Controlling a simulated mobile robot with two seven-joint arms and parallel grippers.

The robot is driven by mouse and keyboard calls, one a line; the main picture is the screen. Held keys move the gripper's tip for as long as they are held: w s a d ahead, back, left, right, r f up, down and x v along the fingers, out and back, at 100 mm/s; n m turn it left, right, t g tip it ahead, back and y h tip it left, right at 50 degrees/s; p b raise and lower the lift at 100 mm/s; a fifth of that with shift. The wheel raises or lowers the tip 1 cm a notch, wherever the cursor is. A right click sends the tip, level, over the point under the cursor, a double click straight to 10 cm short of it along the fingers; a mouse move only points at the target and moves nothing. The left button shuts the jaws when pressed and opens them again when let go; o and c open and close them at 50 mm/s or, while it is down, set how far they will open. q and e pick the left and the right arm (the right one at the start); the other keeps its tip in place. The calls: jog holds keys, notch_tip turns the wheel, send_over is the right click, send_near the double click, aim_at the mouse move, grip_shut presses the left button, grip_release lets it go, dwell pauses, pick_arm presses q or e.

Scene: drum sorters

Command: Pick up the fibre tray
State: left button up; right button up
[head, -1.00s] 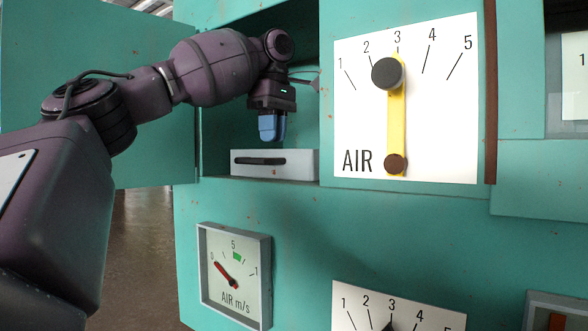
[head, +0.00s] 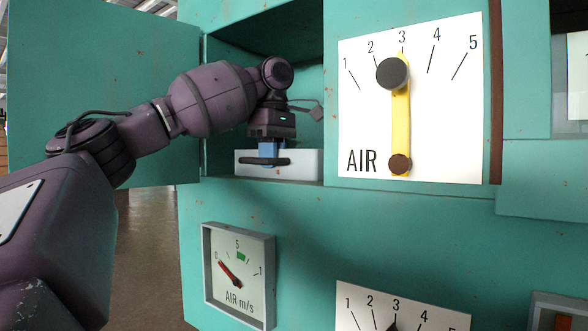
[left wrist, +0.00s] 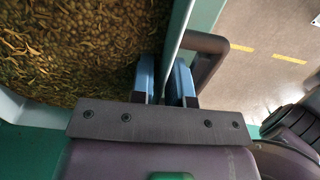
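The fibre tray (head: 305,163) is a pale grey box with a dark handle on its front, standing on the floor of the open teal recess. My left gripper (head: 268,149) reaches down to the tray with its blue fingers at the front wall, behind the handle. In the left wrist view, the tray's thin wall (left wrist: 181,30) runs between the two blue fingers of the gripper (left wrist: 164,78). The fingers look apart, one inside the tray and one on the handle side. Brown-green fibrous stuff (left wrist: 80,45) lies in the tray. My right gripper is out of view.
The open teal door (head: 100,90) stands left of the recess. An AIR dial panel (head: 450,130) with a yellow lever (head: 401,115) is right of it. An AIR m/s gauge (head: 240,275) sits below. The recess walls are close around my left wrist.

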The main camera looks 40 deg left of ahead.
pick_arm(q)
jog(key=shift+f, duration=0.45)
grip_shut()
jog(key=shift+w+r, duration=0.15)
jog(key=shift+w, duration=0.05)
